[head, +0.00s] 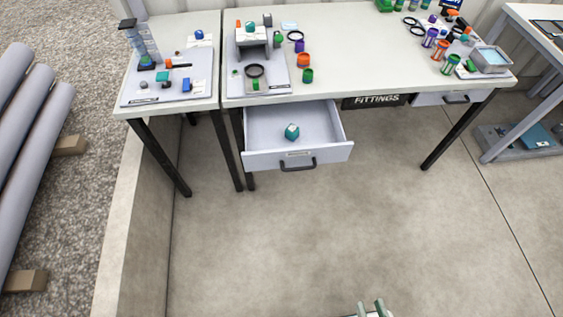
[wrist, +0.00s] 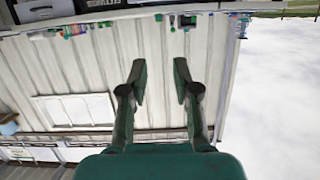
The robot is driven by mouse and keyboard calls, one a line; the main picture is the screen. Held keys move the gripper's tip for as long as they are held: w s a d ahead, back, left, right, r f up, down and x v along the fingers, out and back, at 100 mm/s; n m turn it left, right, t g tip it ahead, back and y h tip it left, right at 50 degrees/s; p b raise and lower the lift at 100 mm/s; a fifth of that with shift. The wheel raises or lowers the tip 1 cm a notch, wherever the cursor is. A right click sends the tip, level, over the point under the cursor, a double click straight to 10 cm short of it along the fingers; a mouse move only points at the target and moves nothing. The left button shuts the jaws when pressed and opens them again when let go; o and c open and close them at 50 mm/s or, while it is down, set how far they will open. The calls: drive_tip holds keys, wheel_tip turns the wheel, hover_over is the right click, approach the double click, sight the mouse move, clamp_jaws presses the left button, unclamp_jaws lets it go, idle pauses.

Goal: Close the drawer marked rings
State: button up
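A light grey drawer (head: 300,155) with a dark handle stands pulled out under the workbench in the head view. Its label is too small to read. A teal object with a pale top (head: 292,131) lies inside it. A second grey drawer front (head: 448,98) sits under the right part of the bench and looks shut; its label is not readable. My gripper (wrist: 159,72) is open and empty in the wrist view. In the head view my gripper's tips (head: 371,308) show at the bottom edge, well in front of the open drawer and apart from it.
The workbench top (head: 365,70) carries several coloured parts, rings and trays. A dark FITTINGS sign (head: 376,100) hangs under its edge. Black table legs (head: 456,132) flank the drawers. A low wall (head: 148,235) runs at left. The concrete floor in front is clear.

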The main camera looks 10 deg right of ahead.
drive_tip(key=w+f+m, duration=0.1)
drive_tip(key=w, duration=0.1)
drive_tip(key=w+f+m+t, duration=0.1)
drive_tip(key=w+f, duration=0.1)
drive_tip(key=w+a+f+m+y, duration=0.1)
drive_tip(key=w+f, duration=0.1)
drive_tip(key=w, duration=0.1)
drive_tip(key=shift+a+f+m+t, duration=0.1)
drive_tip(key=shift+f+m+t, duration=0.2)
drive_tip(key=shift+t, duration=0.1)
clamp_jaws()
drive_tip(key=m+t+h, duration=0.1)
drive_tip(key=m, duration=1.3)
approach(270, 162)
drive_tip(key=w, duration=0.7)
drive_tip(key=shift+w+r, duration=0.1)
drive_tip(key=shift+r, duration=0.05)
